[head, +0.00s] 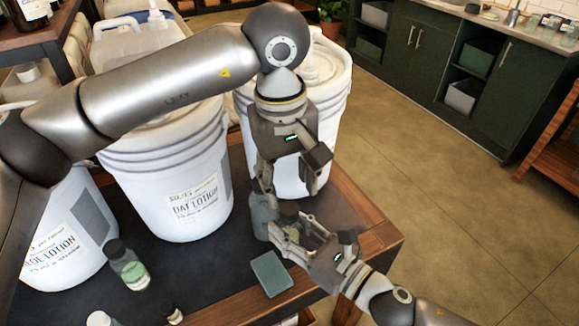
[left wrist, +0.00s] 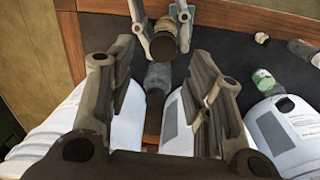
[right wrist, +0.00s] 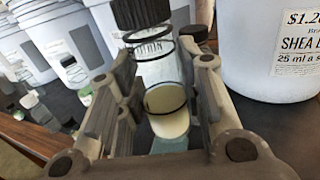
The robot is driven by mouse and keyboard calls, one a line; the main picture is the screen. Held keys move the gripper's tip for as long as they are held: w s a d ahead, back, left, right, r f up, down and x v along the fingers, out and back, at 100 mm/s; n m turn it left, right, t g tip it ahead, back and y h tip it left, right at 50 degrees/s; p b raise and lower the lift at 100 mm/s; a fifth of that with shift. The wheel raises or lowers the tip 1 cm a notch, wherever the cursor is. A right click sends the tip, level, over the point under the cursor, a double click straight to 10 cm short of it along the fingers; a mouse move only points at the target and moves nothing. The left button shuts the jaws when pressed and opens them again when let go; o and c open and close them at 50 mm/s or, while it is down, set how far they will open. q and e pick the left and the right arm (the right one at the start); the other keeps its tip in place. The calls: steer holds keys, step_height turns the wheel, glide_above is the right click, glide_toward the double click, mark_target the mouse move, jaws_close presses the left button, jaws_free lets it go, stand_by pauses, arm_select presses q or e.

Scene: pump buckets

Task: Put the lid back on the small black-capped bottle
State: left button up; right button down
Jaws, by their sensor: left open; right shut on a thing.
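My right gripper (head: 291,227) is shut on a small clear bottle with cream-coloured contents (right wrist: 166,112), at the table's right edge. A ribbed black cap (right wrist: 141,13) shows at the bottle's top in the right wrist view; I cannot tell whether it is seated. In the left wrist view the right gripper (left wrist: 166,30) holds the bottle beyond my fingers. My left gripper (head: 287,190) is open and empty, just above the right one. Its two fingers also show apart in the left wrist view (left wrist: 160,75). A grey-blue translucent container (head: 262,214) stands beside the held bottle.
Large white buckets (head: 188,170) line the table's back. A teal sponge (head: 271,273) lies near the right gripper. Open floor lies to the right.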

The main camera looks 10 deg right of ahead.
arm_select(q)
steer(key=n, duration=0.5)
steer(key=shift+r, duration=0.2)
steer(key=n, duration=0.5)
steer(key=shift+r, duration=0.1)
steer(key=n, duration=0.5)
steer(key=shift+r, duration=0.15)
steer(key=n, duration=0.5)
steer(key=shift+r, duration=0.15)
steer(key=n, duration=0.5)
steer(key=shift+d+r+y, duration=0.1)
steer(key=shift+y, duration=0.2)
steer(key=n, duration=0.5)
steer(key=shift+r, duration=0.15)
steer(key=n, duration=0.5)
steer(key=shift+r, duration=0.15)
steer(key=n, duration=0.6)
steer(key=shift+r+n, duration=0.2)
steer(key=shift+n, duration=0.2)
